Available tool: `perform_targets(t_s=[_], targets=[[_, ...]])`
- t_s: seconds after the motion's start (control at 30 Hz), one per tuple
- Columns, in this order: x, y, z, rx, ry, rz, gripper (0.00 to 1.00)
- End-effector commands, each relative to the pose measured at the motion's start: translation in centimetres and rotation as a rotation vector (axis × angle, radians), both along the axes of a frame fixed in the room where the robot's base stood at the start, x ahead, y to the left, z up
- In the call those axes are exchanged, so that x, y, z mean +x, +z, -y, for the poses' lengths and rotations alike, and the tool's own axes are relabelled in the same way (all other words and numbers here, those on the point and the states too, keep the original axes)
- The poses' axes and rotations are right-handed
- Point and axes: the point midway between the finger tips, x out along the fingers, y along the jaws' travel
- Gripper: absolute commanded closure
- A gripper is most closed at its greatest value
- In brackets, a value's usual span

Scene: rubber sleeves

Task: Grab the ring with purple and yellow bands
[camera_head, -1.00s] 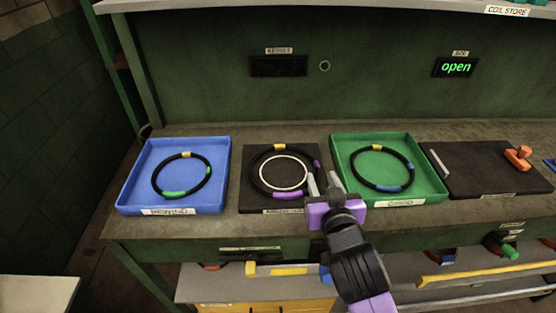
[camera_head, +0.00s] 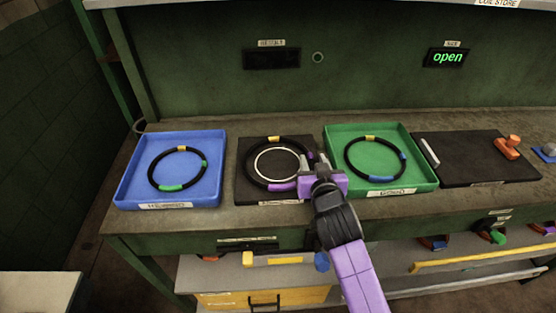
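The black ring with purple and yellow bands (camera_head: 283,187) lies on a dark square plate (camera_head: 245,190), around a thin white circle. Its yellow band is at the back and a purple band at the front. My gripper (camera_head: 313,163) is at the right side of this ring, fingers pointing away from me and down. The fingers look apart, with the ring's right edge close to or between them. They hide part of that edge, and I cannot tell whether they touch it.
A green tray (camera_head: 425,176) stands just right of my gripper with another banded ring. A dark plate (camera_head: 470,165) with an orange-handled part (camera_head: 507,147) is further right. The wall display (camera_head: 446,57) reads "open".

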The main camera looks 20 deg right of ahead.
Motion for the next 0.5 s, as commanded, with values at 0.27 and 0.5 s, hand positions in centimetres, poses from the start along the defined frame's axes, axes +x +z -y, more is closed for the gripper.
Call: perform_targets(t_s=[0.27, 0.5], targets=[[-0.04, -0.01, -0.02, 0.000, 0.000, 0.000, 0.89], [-0.08, -0.13, -0.03, 0.000, 0.000, -0.002, 1.00]])
